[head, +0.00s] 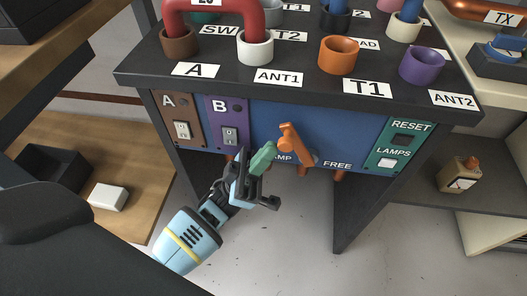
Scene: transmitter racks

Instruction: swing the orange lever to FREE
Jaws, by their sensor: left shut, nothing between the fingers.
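The orange lever (294,142) is on the blue front panel (350,135) of the dark rack. It leans up and to the left from its pivot. The word FREE (338,165) is printed right of the pivot. A label ending in AMP (283,158) is to its left, its start hidden by my gripper. My left gripper (263,158), light blue and black with a green tip, is shut and empty just left of the lever. A small gap seems to separate tip and lever. My right gripper is not in view.
Brown A (173,120) and purple B (229,125) switch panels sit left of the blue panel. A green RESET and LAMPS panel (400,145) sits right. Coloured sockets and a red link (215,8) stand on top. Orange pegs show under the panel edge.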

